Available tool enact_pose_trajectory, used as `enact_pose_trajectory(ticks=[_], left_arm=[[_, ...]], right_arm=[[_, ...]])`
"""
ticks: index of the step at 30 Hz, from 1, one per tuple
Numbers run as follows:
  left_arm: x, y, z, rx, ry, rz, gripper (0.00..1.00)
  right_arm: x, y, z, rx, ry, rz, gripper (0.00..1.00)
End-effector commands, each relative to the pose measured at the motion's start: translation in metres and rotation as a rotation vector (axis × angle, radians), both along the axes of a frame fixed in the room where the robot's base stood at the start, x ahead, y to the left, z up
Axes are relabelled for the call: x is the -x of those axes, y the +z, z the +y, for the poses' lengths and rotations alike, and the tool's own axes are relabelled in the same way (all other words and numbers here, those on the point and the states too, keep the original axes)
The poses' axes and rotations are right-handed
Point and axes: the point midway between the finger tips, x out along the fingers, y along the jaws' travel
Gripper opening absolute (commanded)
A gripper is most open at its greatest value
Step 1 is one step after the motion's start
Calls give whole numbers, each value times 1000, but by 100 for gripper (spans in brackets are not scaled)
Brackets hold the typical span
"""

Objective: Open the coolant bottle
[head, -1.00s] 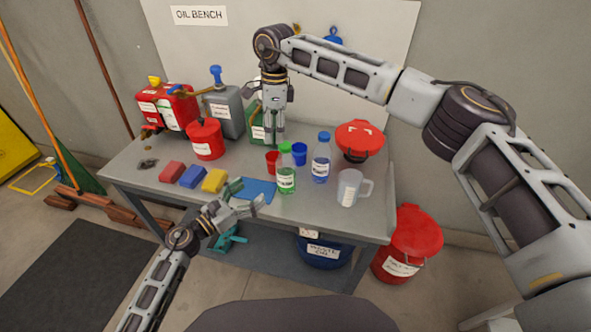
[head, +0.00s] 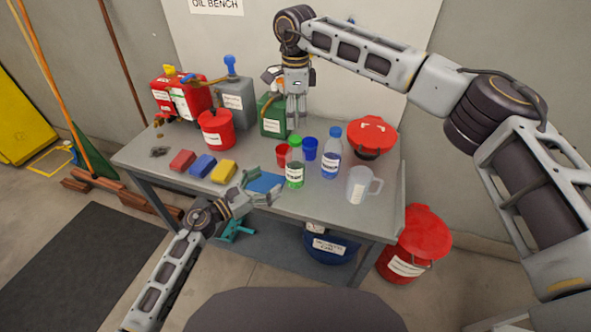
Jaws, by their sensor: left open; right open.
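A clear bottle with green liquid and a green cap (head: 295,175) stands upright near the front middle of the bench. A clear bottle with blue liquid and a blue cap (head: 331,158) stands upright to its right. Their labels are too small to read, so I cannot tell which is the coolant. Both caps are on. My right gripper (head: 297,120) points down, open and empty, just above or behind the green cap in this view. My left gripper (head: 272,192) is open and empty at the bench's front edge, left of and lower than the green bottle, apart from it.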

Motion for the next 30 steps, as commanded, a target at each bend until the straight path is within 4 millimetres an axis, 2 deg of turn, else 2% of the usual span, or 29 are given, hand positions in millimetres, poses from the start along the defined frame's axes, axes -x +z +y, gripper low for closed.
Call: enact_pose_trajectory(ticks=[30], left_arm=[[-71,1,-80,3,0,0,84]], right_arm=[[0,0,0,0,0,0,54]])
